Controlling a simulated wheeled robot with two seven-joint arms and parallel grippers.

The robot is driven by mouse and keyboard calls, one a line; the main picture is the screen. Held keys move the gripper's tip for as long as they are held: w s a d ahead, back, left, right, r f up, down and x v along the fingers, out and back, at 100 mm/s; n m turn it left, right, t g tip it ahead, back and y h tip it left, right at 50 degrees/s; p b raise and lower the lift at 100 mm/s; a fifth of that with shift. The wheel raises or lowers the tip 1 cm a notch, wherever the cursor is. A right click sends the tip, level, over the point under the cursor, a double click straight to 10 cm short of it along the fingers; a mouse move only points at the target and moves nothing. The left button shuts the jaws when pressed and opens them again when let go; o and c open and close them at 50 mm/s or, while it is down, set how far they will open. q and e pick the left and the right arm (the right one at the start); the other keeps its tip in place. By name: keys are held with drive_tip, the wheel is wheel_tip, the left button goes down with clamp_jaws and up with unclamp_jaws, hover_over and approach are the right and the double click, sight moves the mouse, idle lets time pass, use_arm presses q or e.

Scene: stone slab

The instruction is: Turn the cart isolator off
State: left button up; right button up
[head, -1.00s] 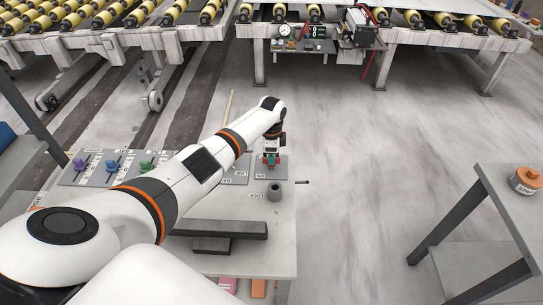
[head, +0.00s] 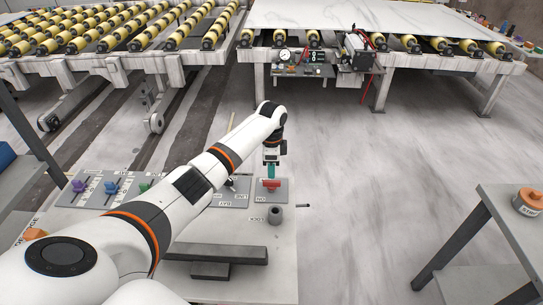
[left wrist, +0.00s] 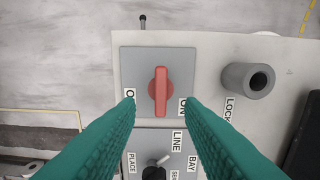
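The isolator is a red rotary handle (left wrist: 161,92) on a square grey plate (left wrist: 130,65). In the head view the red handle (head: 271,184) sits on the cart's right end. In the left wrist view its long axis runs up and down, between a right label that seems to read ON and a left label starting with O; the fingers partly cover both. My left gripper (head: 271,169) points down just above the handle. Its green fingers (left wrist: 160,104) are apart, one on each side of the handle in the wrist view, not closed on it. My right gripper is not in view.
A grey cup (head: 275,215) marked LOCK stands beside the plate. A selector knob (left wrist: 158,162) sits on the neighbouring panel. Coloured levers (head: 111,187) are farther left. A stand with an orange-topped STOP button (head: 528,200) is at the right. The floor between is clear.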

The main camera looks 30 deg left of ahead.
sight(272, 181)
use_arm(q)
wheel_tip(272, 181, up, 6)
drive_tip(key=b, duration=0.1)
drive_tip(key=shift+r, duration=0.2)
drive_tip(key=shift+d+f, duration=0.1)
idle(0.4)
